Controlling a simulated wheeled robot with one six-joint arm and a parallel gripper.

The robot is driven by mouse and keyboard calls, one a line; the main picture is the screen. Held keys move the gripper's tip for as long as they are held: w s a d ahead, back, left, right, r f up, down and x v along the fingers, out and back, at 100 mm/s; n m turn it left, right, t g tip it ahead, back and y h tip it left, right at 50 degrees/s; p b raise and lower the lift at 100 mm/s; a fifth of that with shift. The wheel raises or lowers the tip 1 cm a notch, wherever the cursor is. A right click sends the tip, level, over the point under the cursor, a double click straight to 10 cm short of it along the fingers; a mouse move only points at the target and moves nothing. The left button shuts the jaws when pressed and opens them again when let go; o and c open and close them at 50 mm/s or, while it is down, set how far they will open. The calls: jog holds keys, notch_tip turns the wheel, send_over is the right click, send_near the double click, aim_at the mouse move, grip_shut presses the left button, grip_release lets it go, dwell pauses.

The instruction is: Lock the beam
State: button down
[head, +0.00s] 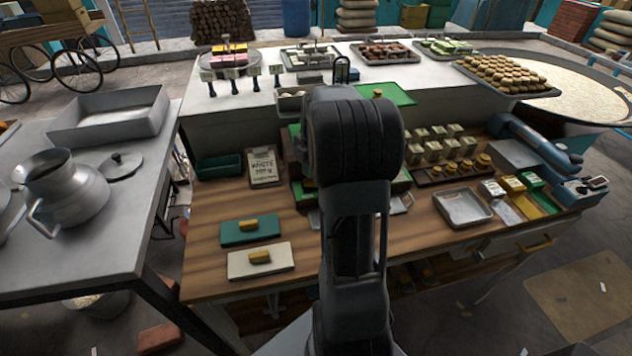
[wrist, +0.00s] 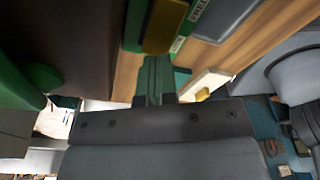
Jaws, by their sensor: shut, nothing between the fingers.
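I cannot clearly make out the beam or its lock. In the head view, my arm covers the middle of the wooden counter (head: 215,211), where parts of a green-framed apparatus (head: 297,190) show at the arm's left edge. The head view hides the gripper behind my arm.
A green pad (head: 252,231) and a cream pad (head: 262,261), each with a yellow block, lie at the counter's front left. A sign board (head: 263,168) stands behind them. A metal tray (head: 463,206) lies to the right. A grey side table (head: 50,235) stands left.

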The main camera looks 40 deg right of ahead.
aim_at(311, 181)
jog(key=shift+f+b, duration=1.05)
jog(key=shift+f, duration=0.35)
dwell(0.4)
jog(key=shift+r, duration=0.15)
jog(key=shift+r+p, duration=2.55)
jog(key=shift+r, duration=0.85)
